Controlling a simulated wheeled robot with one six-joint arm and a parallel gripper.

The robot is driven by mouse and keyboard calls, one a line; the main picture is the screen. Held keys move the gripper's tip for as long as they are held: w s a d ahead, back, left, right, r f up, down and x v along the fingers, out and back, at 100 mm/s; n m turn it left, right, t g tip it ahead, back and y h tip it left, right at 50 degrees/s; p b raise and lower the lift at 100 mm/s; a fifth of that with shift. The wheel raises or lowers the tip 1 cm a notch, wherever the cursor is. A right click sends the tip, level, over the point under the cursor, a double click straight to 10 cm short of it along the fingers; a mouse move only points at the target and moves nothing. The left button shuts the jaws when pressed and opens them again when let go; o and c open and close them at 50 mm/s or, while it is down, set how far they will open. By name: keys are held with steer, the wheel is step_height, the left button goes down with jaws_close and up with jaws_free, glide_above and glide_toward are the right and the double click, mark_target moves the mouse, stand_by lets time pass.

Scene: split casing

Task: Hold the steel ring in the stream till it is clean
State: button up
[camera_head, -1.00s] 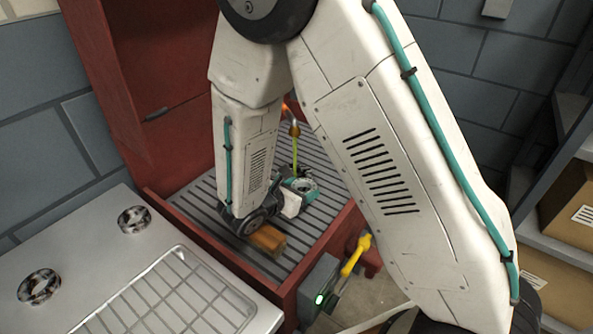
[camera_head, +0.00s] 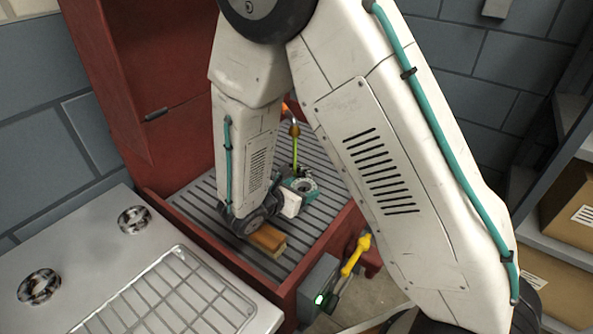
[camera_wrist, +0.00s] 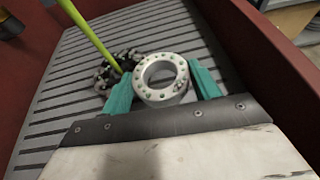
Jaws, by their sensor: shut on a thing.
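My gripper (camera_wrist: 163,88) is shut on a steel ring (camera_wrist: 150,97), its teal fingers on either side. The ring's visible face is pale grey with small holes around it and no clear dirt patches. In the head view my gripper (camera_head: 300,187) is low over the slatted grate, partly hidden by my arm. The yellow-green stream (camera_wrist: 90,35) comes down left of the held ring in the wrist view, apart from its face. A dark, mottled, ring-like thing (camera_wrist: 104,82) is behind the left finger where the stream ends. The stream (camera_head: 295,152) falls from a spout (camera_head: 294,129) in the head view.
Two dark-blotched rings (camera_head: 134,219) (camera_head: 39,287) lie on the metal bench left of the red-walled basin (camera_head: 190,240). An orange-brown block (camera_head: 267,240) lies on the grate near my wrist. A yellow lever (camera_head: 355,254) and green-lit box (camera_head: 319,299) are at the basin's front.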

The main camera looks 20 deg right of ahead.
steer(key=s+r, duration=0.4)
steer(key=s, duration=0.1)
steer(key=shift+a, duration=0.25)
stand_by(0.6)
